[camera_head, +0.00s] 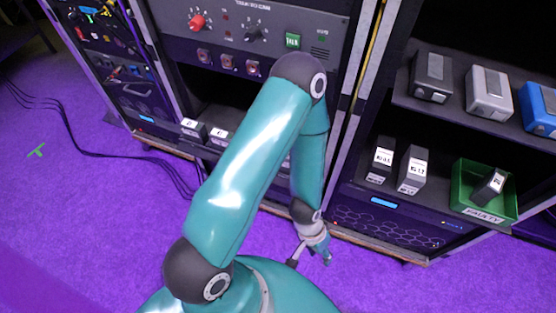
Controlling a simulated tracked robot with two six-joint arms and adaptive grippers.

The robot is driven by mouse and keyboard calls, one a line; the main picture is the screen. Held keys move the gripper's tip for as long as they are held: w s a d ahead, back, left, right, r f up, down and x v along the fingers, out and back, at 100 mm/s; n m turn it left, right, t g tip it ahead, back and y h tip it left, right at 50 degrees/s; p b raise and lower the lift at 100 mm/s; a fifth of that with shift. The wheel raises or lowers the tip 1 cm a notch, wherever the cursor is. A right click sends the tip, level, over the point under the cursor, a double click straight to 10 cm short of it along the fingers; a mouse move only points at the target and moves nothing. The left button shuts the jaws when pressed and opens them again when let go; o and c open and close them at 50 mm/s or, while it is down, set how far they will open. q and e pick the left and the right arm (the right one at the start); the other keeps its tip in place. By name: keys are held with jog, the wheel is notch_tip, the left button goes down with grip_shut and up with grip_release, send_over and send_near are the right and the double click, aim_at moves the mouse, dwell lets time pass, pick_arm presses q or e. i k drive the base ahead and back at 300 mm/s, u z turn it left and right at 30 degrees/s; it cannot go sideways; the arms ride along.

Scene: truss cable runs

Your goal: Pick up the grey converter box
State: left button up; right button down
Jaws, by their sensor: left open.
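The grey converter box (489,92) stands on the upper shelf of the right rack, between a dark box (432,76) and a blue box (540,108). It looks light grey with a darker front, and nothing holds it. My left gripper (310,261) is open and empty. It hangs low in front of the racks, pointing down, well to the left of and below the grey box. My right gripper is not in view.
Below, the right rack holds two labelled dark boxes (398,168) and a green bin (463,198) with a dark item inside. A rack post (356,105) stands left of the shelf. Black cables (66,135) run across the purple floor at left.

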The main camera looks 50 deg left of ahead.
aim_at(284, 169)
jog(key=z, duration=1.4)
jog(key=i, duration=0.1)
jog(key=u, duration=2.75)
jog(key=k, duration=0.85)
jog(key=u, duration=0.15)
jog(key=i, duration=0.85)
jog(key=z, duration=0.1)
